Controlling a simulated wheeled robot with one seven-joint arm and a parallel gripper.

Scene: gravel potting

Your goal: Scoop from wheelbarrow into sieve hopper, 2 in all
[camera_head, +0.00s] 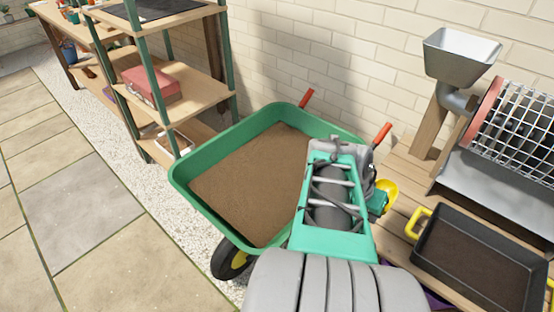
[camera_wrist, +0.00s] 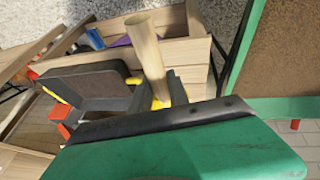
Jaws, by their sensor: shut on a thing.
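The green wheelbarrow (camera_head: 190,205) stands in the middle of the head view, holding a broad bed of brown material. Its green rim (camera_wrist: 246,45) also shows at the right of the wrist view. My gripper (camera_wrist: 172,90) is shut on a scoop with a pale handle (camera_wrist: 148,50). In the head view the scoop's yellow part (camera_head: 391,189) shows just right of my wrist, beside the barrow's right edge; my arm hides much of the gripper. I cannot tell whether the scoop holds anything. The grey sieve hopper (camera_head: 462,52) is at upper right, apart from the scoop, above the mesh drum (camera_head: 515,125).
A black tray (camera_head: 428,262) with yellow handles and dark contents sits on the wooden bench (camera_head: 400,170) below the drum; the tray (camera_wrist: 118,70) is also in the wrist view. Shelves (camera_head: 195,95) with a red box (camera_head: 152,86) stand at back left. Paving at left is clear.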

